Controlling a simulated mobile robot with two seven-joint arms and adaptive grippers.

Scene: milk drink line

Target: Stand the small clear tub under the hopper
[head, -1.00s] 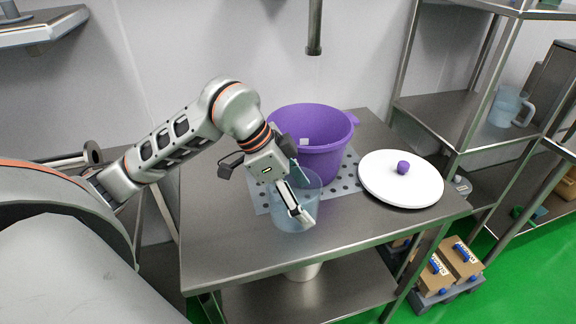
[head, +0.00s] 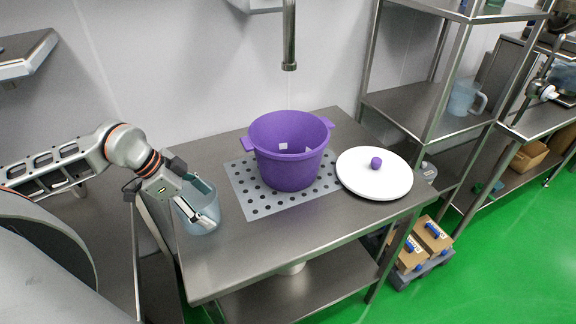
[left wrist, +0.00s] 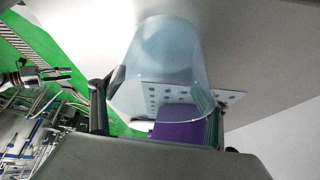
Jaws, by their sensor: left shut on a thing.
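The small clear tub (head: 193,228) is pale blue and see-through. It is at the left edge of the steel table in the head view, and I cannot tell if it touches the top. My left gripper (head: 202,204) is shut on its wall from the left. In the left wrist view the tub (left wrist: 165,70) fills the space between the fingers (left wrist: 157,112). I cannot pick out the hopper with certainty; a machine (head: 548,88) stands at the far right.
A purple pot (head: 290,170) stands on a perforated plate (head: 245,185) under a steel pipe (head: 289,40). A white lid (head: 362,180) lies to its right. Steel shelving (head: 405,108) holds a clear jug (head: 462,98). The table's front (head: 270,240) is bare; green floor is open at right.

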